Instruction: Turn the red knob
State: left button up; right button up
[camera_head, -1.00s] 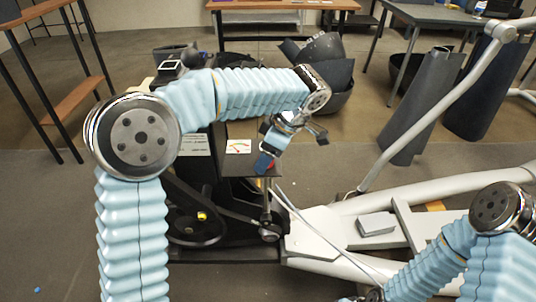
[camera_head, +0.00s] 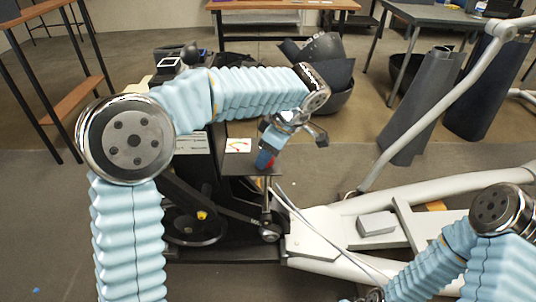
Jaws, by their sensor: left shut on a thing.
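The red knob (camera_head: 264,160) sits at the edge of the dark box of the elliptical machine, just right of a small white gauge card (camera_head: 239,145) with a coloured arc. My left gripper (camera_head: 267,155) reaches down to it from above right and is shut on the knob. Its fingers cover part of the knob. My right arm comes in at the lower right. Its gripper (camera_head: 372,295) is at the bottom edge, partly cut off, and its jaws are not clear.
The white elliptical frame (camera_head: 320,235) extends right, with a long pale arm bar (camera_head: 430,100) rising to the upper right. Black pulleys and belt (camera_head: 195,220) lie below the box. Loose grey cover parts (camera_head: 325,70) lie on the floor behind.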

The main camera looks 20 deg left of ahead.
pick_arm(q)
jog(key=m+b, duration=0.1)
jog(key=m, duration=0.1)
jog(key=m+t+b, duration=0.1)
jog(key=m, duration=0.1)
jog(key=shift+s+f+t+h+b, duration=0.15)
jog(key=shift+f+t+h+b, duration=0.05)
jog(key=shift+t+h+b, duration=0.15)
jog(key=m+b, duration=0.1)
jog(key=m, duration=0.1)
jog(key=shift+a+m+t+h, duration=0.1)
jog(key=shift+m+t+h, duration=0.15)
jog(key=shift+m, duration=0.05)
jog(key=shift+s+r+m+t+h+b, duration=0.1)
jog(key=shift+m+t+h+b, duration=0.3)
jog(key=shift+m, duration=1)
pick_arm(e)
jog(key=shift+w+d+f, duration=0.1)
jog(key=shift+d+f, duration=0.15)
jog(key=shift+f, duration=0.6)
jog(key=shift+w+d+f, duration=0.15)
jog(key=shift+d+f, duration=0.15)
jog(key=shift+f, duration=0.5)
jog(key=shift+w+d+f, duration=0.1)
jog(key=shift+d+f, duration=0.15)
jog(key=shift+f, duration=0.6)
pick_arm(q)
jog(key=o, duration=1)
